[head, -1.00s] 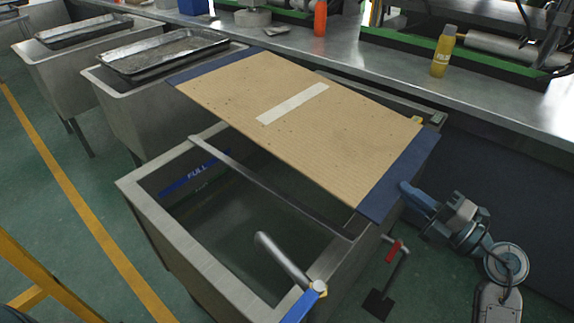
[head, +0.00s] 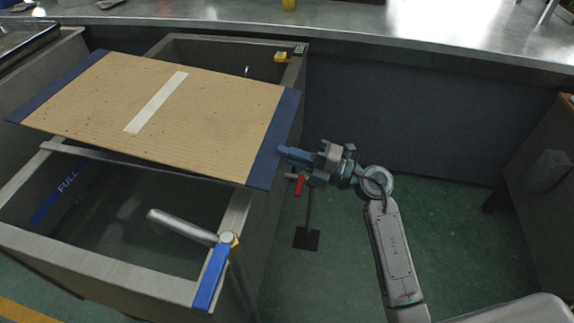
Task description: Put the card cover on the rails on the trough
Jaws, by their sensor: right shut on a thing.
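The card cover (head: 200,110) is a tan corrugated sheet with dark blue end strips and a pale stripe across it. It lies over the middle and back of the metal trough (head: 90,265), whose near part is open. A grey rail (head: 110,160) crosses the trough near the cover's front edge; I cannot tell whether the cover rests on it. Any other rail is hidden under the cover. My right gripper (head: 283,154) is shut on the cover's right blue strip, from outside the trough's right wall. My left gripper is not in view.
A pipe with a blue-handled valve (head: 212,275) stands at the trough's front right corner. A red-handled part (head: 299,185) is at its right side. A yellow block (head: 281,57) sits by the back right corner. A metal bench (head: 440,30) runs behind.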

